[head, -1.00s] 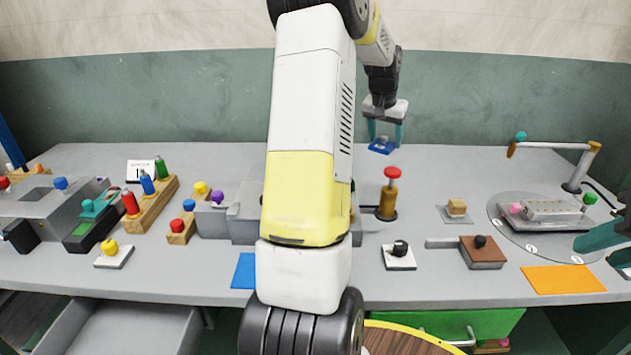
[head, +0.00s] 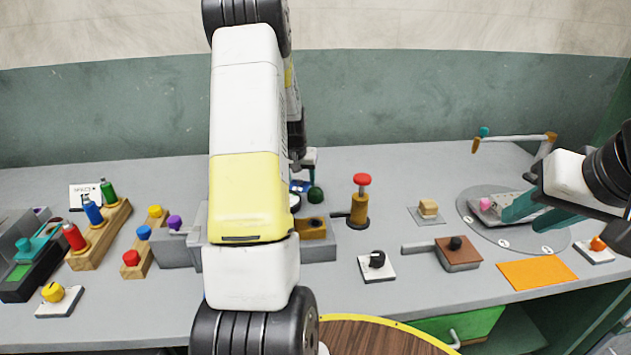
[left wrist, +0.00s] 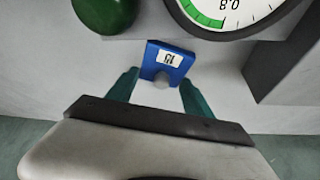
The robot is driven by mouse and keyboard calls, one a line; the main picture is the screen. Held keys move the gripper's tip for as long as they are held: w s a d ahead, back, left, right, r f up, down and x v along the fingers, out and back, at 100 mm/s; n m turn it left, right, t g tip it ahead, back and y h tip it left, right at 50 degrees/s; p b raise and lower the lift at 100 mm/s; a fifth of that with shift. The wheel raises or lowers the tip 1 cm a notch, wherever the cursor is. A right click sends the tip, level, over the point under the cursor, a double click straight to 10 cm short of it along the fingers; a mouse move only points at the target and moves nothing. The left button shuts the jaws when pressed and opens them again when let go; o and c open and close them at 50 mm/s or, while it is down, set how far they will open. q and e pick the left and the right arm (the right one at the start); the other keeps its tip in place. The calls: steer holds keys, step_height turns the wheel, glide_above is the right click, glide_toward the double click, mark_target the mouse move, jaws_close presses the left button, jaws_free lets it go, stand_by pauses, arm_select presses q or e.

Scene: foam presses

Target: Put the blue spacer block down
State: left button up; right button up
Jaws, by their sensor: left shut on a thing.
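The blue spacer block (left wrist: 167,60) carries a white label with a number, in the left wrist view. My left gripper (left wrist: 160,84) is shut on it, with one teal finger at each side. In the head view the block (head: 299,186) is a small blue patch beside my left gripper (head: 304,178), largely hidden behind my left arm. I cannot tell whether the block touches the surface below. My right gripper (head: 540,213) is at the right by the turntable, its teal fingers apart.
A green knob (head: 315,195) and a gauge (left wrist: 225,12) are close to the held block. A red-topped post (head: 361,200) stands to its right. An orange mat (head: 540,272) lies at the front right. My left arm covers the middle of the bench.

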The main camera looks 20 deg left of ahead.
mark_target(300, 184)
arm_select(q)
steer(key=shift+f, duration=1.95)
steer(key=shift+f, duration=0.15)
steer(key=o, duration=1.5)
steer(key=shift+o, duration=0.2)
